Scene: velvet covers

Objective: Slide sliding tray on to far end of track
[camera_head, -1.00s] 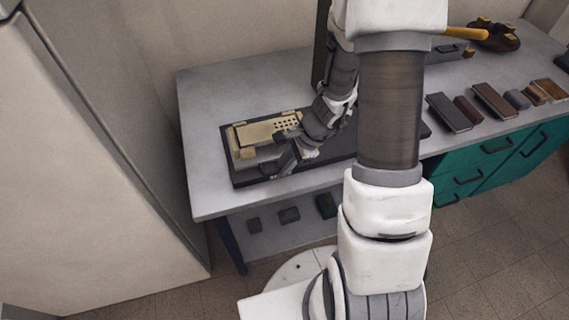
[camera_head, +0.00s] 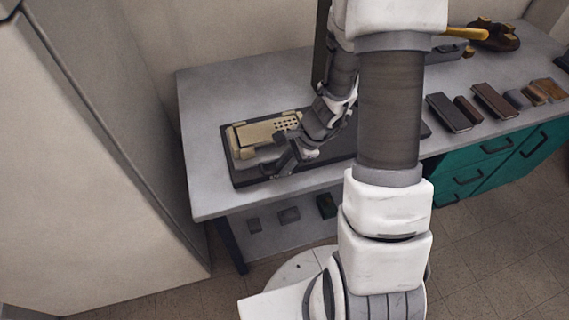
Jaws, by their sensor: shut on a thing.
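The sliding tray (camera_head: 262,131) is a cream, flat piece with a patch of dark holes at its right end. It lies at the left end of the long dark track base (camera_head: 232,170) on the grey table. My gripper (camera_head: 274,166) reaches down from the right to the near side of the tray and is shut on a part of it. The fingertips are small and partly hidden by the gripper body, so the exact grip is unclear. My arm hides the middle of the track. Its right end shows just right of my arm.
The table (camera_head: 210,100) has bare room left of and behind the track. Several dark and brown blocks (camera_head: 448,112) lie at the right, with a yellow-handled tool (camera_head: 466,34) behind. A tall pale cabinet (camera_head: 90,180) stands left. Teal drawers (camera_head: 490,160) sit below right.

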